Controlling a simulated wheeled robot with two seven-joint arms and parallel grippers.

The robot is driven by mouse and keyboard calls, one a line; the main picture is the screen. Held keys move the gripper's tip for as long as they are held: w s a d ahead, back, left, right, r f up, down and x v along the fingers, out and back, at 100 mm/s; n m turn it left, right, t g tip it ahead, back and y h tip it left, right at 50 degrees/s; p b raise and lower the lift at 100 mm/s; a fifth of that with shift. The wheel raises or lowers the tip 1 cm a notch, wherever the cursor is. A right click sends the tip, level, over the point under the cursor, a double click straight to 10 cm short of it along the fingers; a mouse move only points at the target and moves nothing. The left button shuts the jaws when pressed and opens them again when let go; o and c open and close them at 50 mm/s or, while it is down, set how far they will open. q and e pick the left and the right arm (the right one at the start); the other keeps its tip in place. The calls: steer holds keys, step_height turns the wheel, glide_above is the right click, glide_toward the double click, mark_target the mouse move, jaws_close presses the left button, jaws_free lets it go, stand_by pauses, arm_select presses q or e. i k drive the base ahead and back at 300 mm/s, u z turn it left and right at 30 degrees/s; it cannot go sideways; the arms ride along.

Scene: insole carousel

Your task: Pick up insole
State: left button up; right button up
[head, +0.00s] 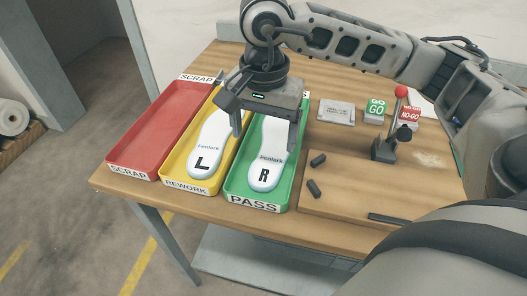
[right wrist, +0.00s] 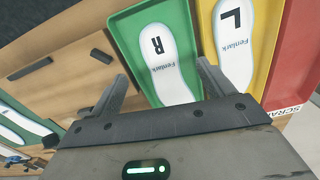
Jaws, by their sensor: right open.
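A white insole marked R (head: 266,165) lies in the green PASS tray (head: 228,190). A white insole marked L (head: 206,150) lies in the yellow REWORK tray (head: 170,168). My right gripper (head: 264,141) is open and empty over the far part of the R insole, one finger on each side of it; contact cannot be told. In the right wrist view the R insole (right wrist: 165,60) lies beyond the open fingers, and the L insole (right wrist: 234,40) is partly behind the right-hand finger. The gripper hides the R insole's far end in the head view. My left gripper is not in view.
The red SCRAP tray (head: 172,130) looks empty. To the right stand a metal plate (head: 336,112), GO (head: 375,111) and NO-GO (head: 410,116) blocks and a red-knobbed lever (head: 384,148). A wooden board (head: 345,200) holds small dark pegs (head: 313,187).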

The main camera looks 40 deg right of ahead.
mark_target(204, 160)
steer(key=k, duration=1)
